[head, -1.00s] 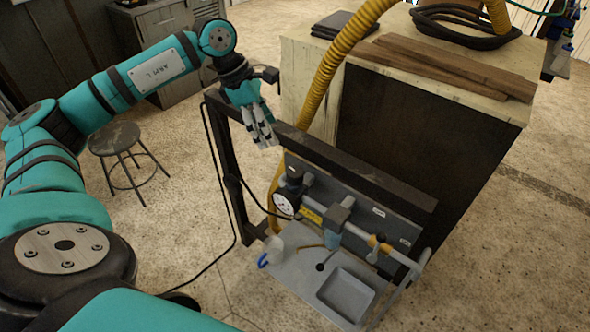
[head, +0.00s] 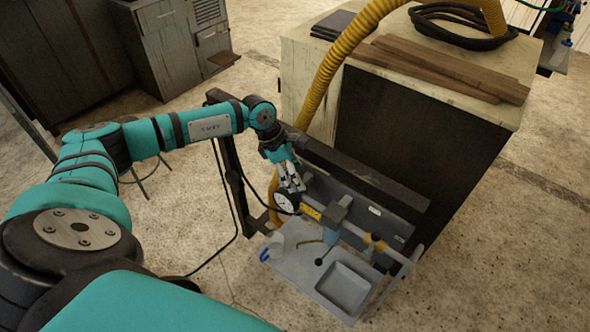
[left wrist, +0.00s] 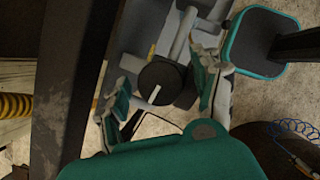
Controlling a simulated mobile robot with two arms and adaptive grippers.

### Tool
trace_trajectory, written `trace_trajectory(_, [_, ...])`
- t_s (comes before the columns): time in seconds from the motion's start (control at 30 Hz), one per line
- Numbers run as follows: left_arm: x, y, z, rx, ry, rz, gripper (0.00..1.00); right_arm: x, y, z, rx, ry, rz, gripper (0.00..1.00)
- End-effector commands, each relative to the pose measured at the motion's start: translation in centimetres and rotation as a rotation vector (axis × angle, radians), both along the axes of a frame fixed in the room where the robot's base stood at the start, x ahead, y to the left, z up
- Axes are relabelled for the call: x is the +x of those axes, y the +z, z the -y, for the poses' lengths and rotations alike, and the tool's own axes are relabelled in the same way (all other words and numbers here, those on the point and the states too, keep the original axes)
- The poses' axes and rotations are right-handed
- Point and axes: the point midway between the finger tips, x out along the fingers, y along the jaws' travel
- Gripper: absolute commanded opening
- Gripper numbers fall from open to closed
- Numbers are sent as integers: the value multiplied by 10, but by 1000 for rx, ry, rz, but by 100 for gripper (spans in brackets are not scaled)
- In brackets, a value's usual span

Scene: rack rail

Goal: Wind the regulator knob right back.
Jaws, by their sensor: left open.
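The regulator knob (left wrist: 158,84) is round and black with a white line across its face. It shows in the left wrist view between the two fingers of my left gripper (left wrist: 162,68), which is open with a gap on each side. In the head view, my left gripper (head: 292,186) points down at the regulator, just above the white-faced gauge (head: 286,203), and hides the knob. I cannot tell how far the fingertips are above it. My right gripper is not in view.
The grey panel (head: 390,232) carries pipework and a blue-grey bowl unit (head: 333,232). A dark rail (head: 365,178) runs above the panel. A yellow hose (head: 322,88) passes behind.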

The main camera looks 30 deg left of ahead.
Motion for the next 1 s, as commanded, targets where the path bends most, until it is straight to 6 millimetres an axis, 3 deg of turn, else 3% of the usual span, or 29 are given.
trace_trajectory(0.17, [0, 0, 0, 0, 0, 0, 66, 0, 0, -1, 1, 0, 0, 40])
trace_trajectory(0.6, [0, 0, 0, 0, 0, 0, 11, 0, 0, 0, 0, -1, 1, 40])
trace_trajectory(1.0, [0, -1, 0, 1, 83, 1, 11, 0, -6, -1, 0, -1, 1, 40])
